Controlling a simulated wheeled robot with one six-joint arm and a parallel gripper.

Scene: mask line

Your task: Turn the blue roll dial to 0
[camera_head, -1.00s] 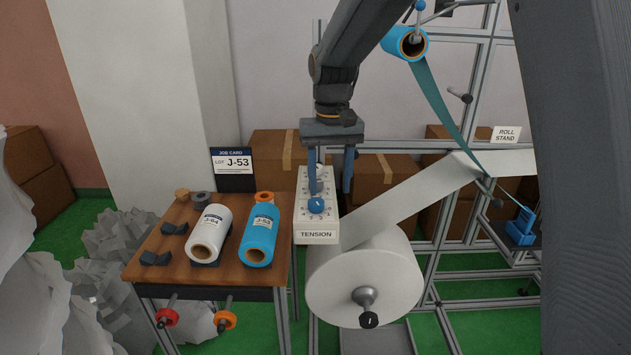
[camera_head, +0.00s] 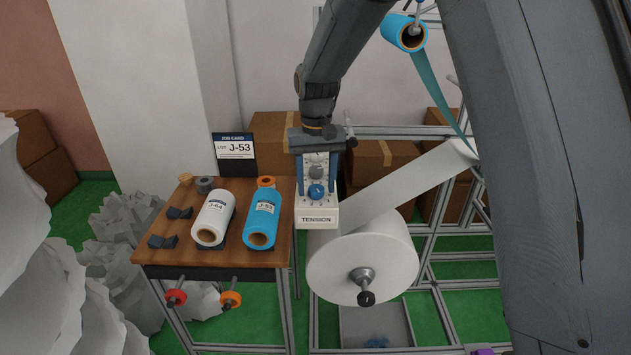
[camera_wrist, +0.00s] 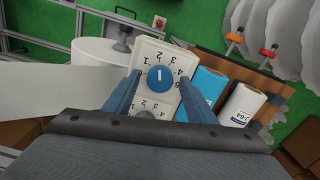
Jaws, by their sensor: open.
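The blue roll dial (camera_head: 316,191) is the lower, nearer knob on the white TENSION panel (camera_head: 317,219). My gripper (camera_head: 316,194) is open above the panel, one blue finger on each side of the blue dial. In the wrist view both fingers flank the dial, and contact cannot be told. A grey dial (camera_head: 316,172) sits behind the blue one, partly between the fingers.
A large white roll (camera_head: 362,262) stands right of and below the panel. A wooden table (camera_head: 190,262) at left carries a white roll (camera_head: 212,217) and a blue roll (camera_head: 262,220). A job card (camera_head: 235,151) reads J-53. Cardboard boxes stand behind.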

